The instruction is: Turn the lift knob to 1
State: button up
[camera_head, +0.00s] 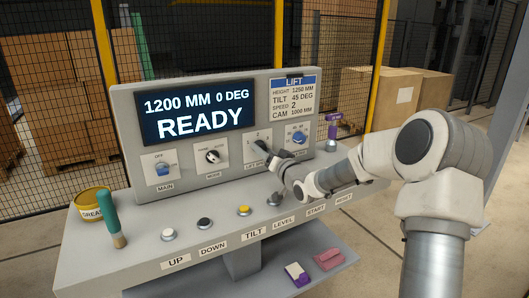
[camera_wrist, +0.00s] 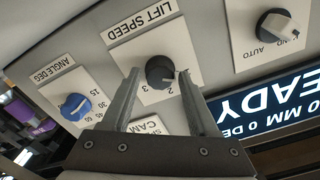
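The lift speed knob (camera_wrist: 160,72) is black and round on a white plate labelled LIFT SPEED, upside down in the wrist view. The digits 2 and 3 show beside it; its pointer setting is hard to read. My gripper (camera_wrist: 160,73) is open, with one finger on each side of the knob and small gaps seeming to remain. In the head view my gripper (camera_head: 265,150) is at the panel and mostly hides this knob. The plate (camera_head: 250,152) shows partly to its left.
A blue angle knob (camera_head: 298,138) is close on the right, and a black mode knob (camera_head: 212,156) on the left. The screen (camera_head: 198,115) reads 1200 MM, 0 DEG, READY. Buttons (camera_head: 205,223) line the desk below. A green-handled brush (camera_head: 110,215) stands at left.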

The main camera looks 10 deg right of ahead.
jog(key=shift+o, duration=0.7)
jog(key=p+v, duration=0.2)
jog(key=v, duration=1.5)
jog(key=shift+s, duration=0.2)
